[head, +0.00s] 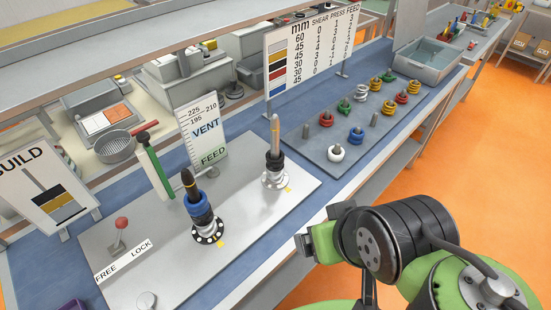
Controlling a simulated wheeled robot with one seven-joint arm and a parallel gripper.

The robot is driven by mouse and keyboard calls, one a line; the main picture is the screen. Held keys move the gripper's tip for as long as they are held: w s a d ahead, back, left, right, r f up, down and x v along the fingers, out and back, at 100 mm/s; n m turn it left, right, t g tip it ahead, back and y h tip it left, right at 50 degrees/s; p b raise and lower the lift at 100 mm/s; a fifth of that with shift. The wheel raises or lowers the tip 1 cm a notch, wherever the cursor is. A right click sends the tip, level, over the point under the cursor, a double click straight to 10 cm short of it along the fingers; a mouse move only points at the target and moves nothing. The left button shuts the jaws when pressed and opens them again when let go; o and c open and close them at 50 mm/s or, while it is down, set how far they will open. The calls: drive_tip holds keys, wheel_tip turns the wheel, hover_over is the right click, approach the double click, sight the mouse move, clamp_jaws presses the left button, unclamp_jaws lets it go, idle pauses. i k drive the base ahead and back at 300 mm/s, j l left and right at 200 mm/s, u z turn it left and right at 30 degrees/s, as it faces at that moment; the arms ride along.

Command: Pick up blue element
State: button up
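A blue ring-shaped element (357,136) sits around a short grey peg on the grey peg plate (313,146), near the plate's front. On the lighter plate at left, a blue collar (199,207) sits around an upright shaft with a dark, pointed tip. My gripper (308,243) is at the lower middle, off the bench's front edge and apart from the blue element. It is seen from the side, and I cannot tell whether its fingers are open or shut. The second upright shaft (274,140) carries dark parts and stands to the left of the peg plate.
White (337,154), red (326,119), green (344,107) and yellow (389,107) elements stand close to the blue one. A chart sign (312,50) stands behind the plate. A grey bin (430,60) is at the far right. The orange floor in front is clear.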

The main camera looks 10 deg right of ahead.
sight(354, 139)
drive_tip(key=i+l+u, duration=0.1)
drive_tip(key=l+u, duration=0.3)
drive_tip(key=i+l+u, duration=0.1)
drive_tip(key=l+u, duration=0.7)
drive_tip(key=l, duration=0.15)
drive_tip(key=k+l+u, duration=0.1)
drive_tip(key=l+u, duration=0.3)
drive_tip(key=k+l+u, duration=0.15)
drive_tip(key=l+u, duration=0.25)
drive_tip(key=l, duration=0.15)
